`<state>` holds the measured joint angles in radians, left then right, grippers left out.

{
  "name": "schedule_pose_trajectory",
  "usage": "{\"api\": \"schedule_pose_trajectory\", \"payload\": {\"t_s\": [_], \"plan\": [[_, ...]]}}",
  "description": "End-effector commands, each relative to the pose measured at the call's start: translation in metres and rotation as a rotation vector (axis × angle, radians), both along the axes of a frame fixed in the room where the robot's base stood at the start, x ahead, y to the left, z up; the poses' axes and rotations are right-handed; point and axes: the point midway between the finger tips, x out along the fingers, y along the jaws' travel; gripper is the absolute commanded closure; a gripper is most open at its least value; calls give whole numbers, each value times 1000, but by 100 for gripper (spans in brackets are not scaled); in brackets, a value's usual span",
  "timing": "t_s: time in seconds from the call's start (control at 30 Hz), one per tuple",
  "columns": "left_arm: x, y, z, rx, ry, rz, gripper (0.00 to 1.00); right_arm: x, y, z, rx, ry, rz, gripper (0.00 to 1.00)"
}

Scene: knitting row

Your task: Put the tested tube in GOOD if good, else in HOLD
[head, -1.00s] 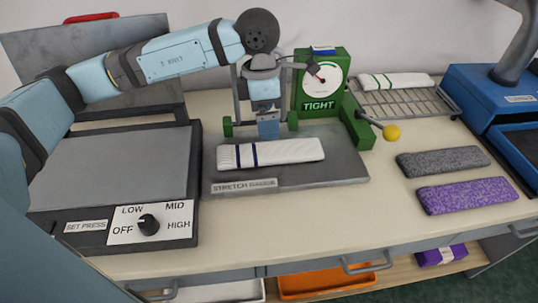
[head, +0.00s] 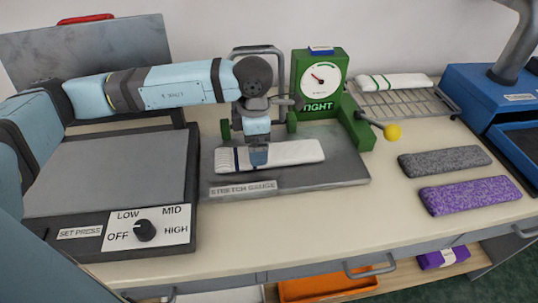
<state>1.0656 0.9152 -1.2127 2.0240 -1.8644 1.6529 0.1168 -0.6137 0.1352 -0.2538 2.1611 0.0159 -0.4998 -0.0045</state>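The white tube with dark blue stripes (head: 300,151) lies flat on the grey stretch gauge plate (head: 335,174). My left gripper (head: 258,160) points down over the tube's left part; whether its fingers touch or pinch the tube I cannot tell. The green gauge (head: 336,62) stands behind, with a round dial (head: 320,74) and the word TIGHT, partly covered by my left wrist. The dial's needle points up and left. No GOOD or HOLD label is readable. My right gripper is out of view.
The set press (head: 110,175) is at left, its knob (head: 145,231) on its front panel. A white green-striped tube (head: 395,81) lies on a wire rack (head: 410,103). Grey (head: 445,160) and purple (head: 470,195) tubes lie at right, near a blue machine (head: 480,95). An orange bin (head: 325,288) sits below.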

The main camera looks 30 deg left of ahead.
Motion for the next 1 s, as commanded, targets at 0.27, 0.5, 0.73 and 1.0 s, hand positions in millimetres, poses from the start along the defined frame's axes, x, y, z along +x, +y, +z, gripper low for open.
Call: {"api": "schedule_pose_trajectory", "payload": {"t_s": [0.27,0.5,0.73,1.0], "plan": [[-2,1,-38,-1,1,1,0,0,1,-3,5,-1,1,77],[-2,1,-38,0,0,0,7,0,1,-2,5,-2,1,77],[-2,1,-38,0,0,0,48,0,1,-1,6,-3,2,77],[-2,1,-36,-1,-1,0,52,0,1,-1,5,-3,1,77]]}}
